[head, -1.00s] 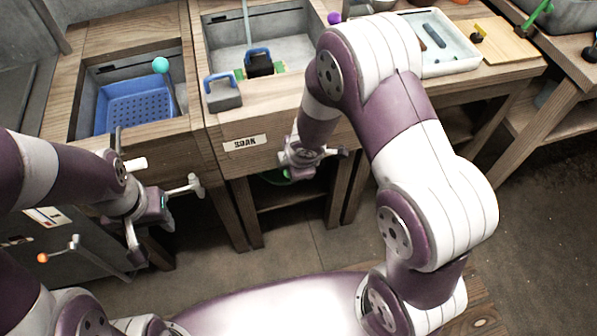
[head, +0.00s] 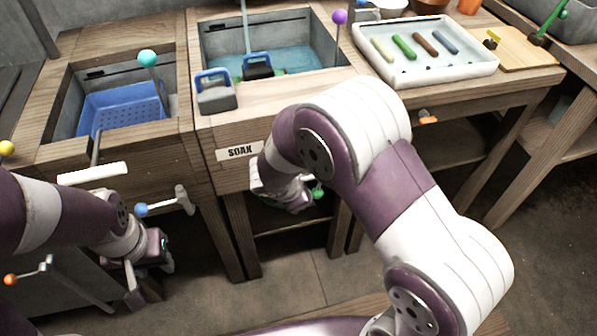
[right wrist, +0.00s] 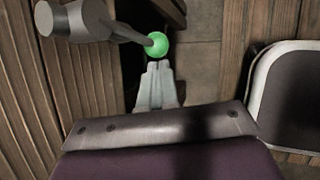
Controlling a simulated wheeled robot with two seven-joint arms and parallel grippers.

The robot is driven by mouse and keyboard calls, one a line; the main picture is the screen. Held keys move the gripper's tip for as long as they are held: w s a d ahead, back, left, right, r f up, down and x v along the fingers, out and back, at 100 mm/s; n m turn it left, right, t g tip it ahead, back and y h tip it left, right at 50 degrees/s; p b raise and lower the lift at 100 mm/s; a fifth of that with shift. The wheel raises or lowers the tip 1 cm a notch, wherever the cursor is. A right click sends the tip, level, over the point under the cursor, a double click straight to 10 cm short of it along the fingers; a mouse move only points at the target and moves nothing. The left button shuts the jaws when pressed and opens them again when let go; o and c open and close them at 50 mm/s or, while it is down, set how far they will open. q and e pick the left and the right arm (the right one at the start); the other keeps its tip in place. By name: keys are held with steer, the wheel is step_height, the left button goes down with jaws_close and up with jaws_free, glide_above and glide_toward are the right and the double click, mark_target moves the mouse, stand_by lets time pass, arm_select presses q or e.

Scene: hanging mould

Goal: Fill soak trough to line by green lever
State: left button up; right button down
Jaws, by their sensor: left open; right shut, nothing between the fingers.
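The soak trough (head: 315,32) is set in the wooden bench behind the SOAK label (head: 239,152). Teal water (head: 300,60) lies in it; I cannot make out a fill line. The green lever's round knob (head: 318,193) shows under the bench front, just right of my right gripper (head: 297,200). In the right wrist view the green knob (right wrist: 155,45) sits right at the tips of my shut, empty right gripper (right wrist: 155,68); I cannot tell if they touch. Its grey rod runs left to a hub. My left gripper (head: 150,272) is open and empty at lower left.
A blue perforated basket (head: 122,108) sits in the left basin. Grey blocks with blue handles stand on the front ledge (head: 216,98) and at the trough (head: 258,68). A white tray (head: 440,72) holds several coloured bars. A blue-knobbed lever (head: 140,210) is close to my left gripper.

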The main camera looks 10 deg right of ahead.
arm_select(q)
steer(key=shift+f+b, duration=0.3)
steer(key=shift+f, duration=0.05)
arm_select(e)
steer(key=shift+d+f, duration=0.55)
steer(key=shift+d, duration=0.1)
arm_select(q)
steer(key=shift+a, duration=0.1)
arm_select(e)
steer(key=shift+s+d, duration=0.1)
steer(key=shift+d, duration=0.05)
arm_select(q)
steer(key=shift+s, duration=0.1)
